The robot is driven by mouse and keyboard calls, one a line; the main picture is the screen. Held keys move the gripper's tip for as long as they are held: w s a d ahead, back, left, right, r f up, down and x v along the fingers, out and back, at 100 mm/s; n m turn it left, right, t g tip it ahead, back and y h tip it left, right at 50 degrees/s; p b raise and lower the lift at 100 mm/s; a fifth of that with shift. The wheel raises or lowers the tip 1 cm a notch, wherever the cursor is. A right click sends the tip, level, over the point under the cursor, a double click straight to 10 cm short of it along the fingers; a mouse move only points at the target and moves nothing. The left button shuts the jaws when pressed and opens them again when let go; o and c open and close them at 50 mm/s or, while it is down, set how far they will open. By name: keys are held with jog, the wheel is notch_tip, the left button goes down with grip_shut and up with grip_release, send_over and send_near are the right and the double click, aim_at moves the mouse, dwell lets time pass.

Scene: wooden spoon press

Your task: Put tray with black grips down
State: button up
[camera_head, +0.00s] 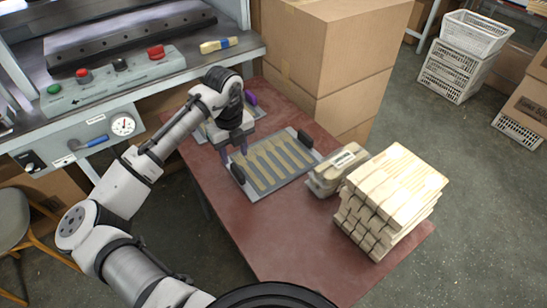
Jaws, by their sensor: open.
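The tray with black grips (262,193) lies on the red-brown table (285,252). It is a flat grey tray with several wooden spoon blanks on it. One black grip (305,139) is at its far right end and the other black grip (238,173) at its left end. My gripper (234,155) is open just above the left part of the tray, close to the left grip. I cannot tell whether the fingers touch it. A second tray with a purple grip (251,98) lies behind, partly hidden by my arm.
Stacked wooden pieces (395,190) and a smaller bundle (338,169) stand right of the tray. A press (120,45) with a button panel (117,75) is at the left. Cardboard boxes (330,50) stand behind the table. The table's front is clear.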

aim_at(237, 170)
jog(key=f, duration=0.1)
jog(key=s+f+p, duration=0.1)
jog(key=f, duration=0.2)
jog(key=shift+s+d+f+p, duration=0.2)
jog(key=shift+s+f+p, duration=0.05)
jog(key=shift+s+p, duration=0.05)
jog(key=shift+f, duration=0.5)
grip_shut()
